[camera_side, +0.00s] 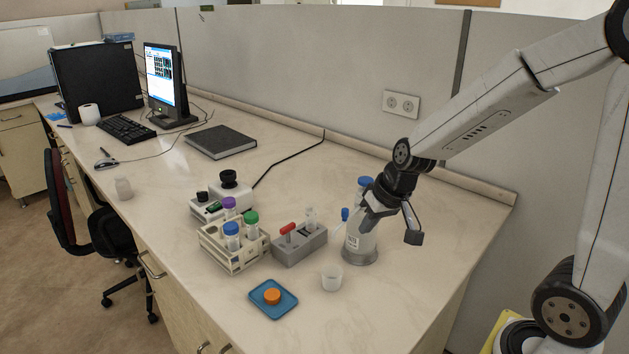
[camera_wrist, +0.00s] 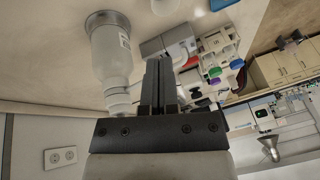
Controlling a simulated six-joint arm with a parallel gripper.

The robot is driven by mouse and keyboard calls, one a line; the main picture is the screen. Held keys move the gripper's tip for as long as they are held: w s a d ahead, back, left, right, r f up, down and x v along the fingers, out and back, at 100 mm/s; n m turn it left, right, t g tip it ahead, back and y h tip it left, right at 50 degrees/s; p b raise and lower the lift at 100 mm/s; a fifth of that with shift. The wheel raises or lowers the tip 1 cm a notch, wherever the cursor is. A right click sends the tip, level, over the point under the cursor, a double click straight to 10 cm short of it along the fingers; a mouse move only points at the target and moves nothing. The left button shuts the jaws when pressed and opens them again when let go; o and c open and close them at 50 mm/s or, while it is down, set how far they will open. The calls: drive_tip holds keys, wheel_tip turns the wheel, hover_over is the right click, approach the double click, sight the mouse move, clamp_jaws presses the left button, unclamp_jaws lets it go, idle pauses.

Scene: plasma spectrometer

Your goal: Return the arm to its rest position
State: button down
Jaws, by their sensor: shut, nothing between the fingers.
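My gripper (camera_side: 368,222) is shut and empty. In the side view it hangs over the right part of the bench, overlapping the white bottle (camera_side: 359,246); whether it touches the bottle I cannot tell. In the wrist view the two dark fingers (camera_wrist: 158,66) lie side by side with nothing between them, and the bottle (camera_wrist: 110,58) shows to their left, apart in the picture. My arm reaches in from the upper right.
A tube rack (camera_side: 243,262) with purple, blue and green caps stands left of a grey holder (camera_side: 301,250) with a red-handled item. A small cup (camera_side: 332,279) and a blue tray (camera_side: 289,304) with an orange cap are in front. A wall panel (camera_side: 330,70) stands behind.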

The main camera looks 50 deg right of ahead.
drive_tip(key=s+a+f+n+g+h, duration=0.1)
drive_tip(key=s+a+f+n, duration=0.2)
drive_tip(key=s, duration=0.4)
drive_tip(key=shift+a+f+n+g, duration=0.35)
drive_tip(key=shift+a+f, duration=0.3)
drive_tip(key=shift+f, duration=0.3)
